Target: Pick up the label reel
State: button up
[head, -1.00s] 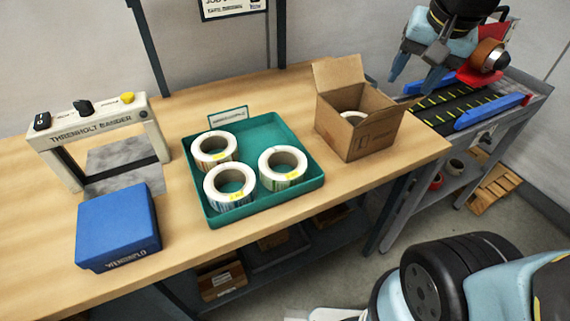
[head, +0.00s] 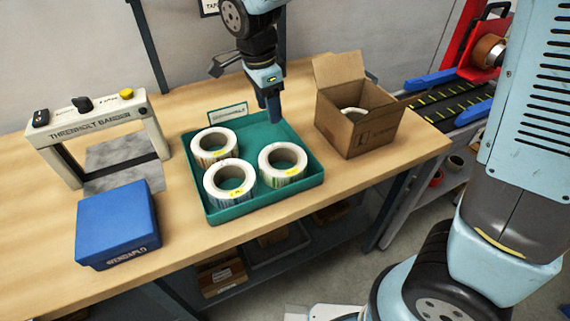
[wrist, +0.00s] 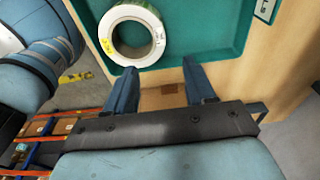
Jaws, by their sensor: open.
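Three white label reels lie flat in a green tray (head: 235,212) on the wooden bench: a back-left reel (head: 203,148), a front reel (head: 212,192) and a right reel (head: 270,175). Another reel (head: 352,112) shows partly inside the open cardboard box (head: 372,138). My gripper (head: 272,115) is open and empty, above the back right part of the tray, behind the right reel. In the wrist view my gripper's two fingers (wrist: 160,88) are apart with nothing between them. One reel (wrist: 107,22) lies beyond the fingers, up and to the left, inside the tray.
The blue box (head: 118,222) and the bander frame (head: 100,125) stand left of the tray. A small sign (head: 228,116) stands at the tray's back edge. The rewinder with its dark belt (head: 455,100) is at the right. Bare bench lies at the front left.

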aim_at(274, 146)
jog(key=f, duration=0.9)
jog(key=d+f, duration=0.1)
jog(key=f, duration=0.4)
jog(key=shift+w, duration=0.3)
jog(key=shift+c, duration=0.3)
jog(key=shift+r, duration=0.1)
grip_shut()
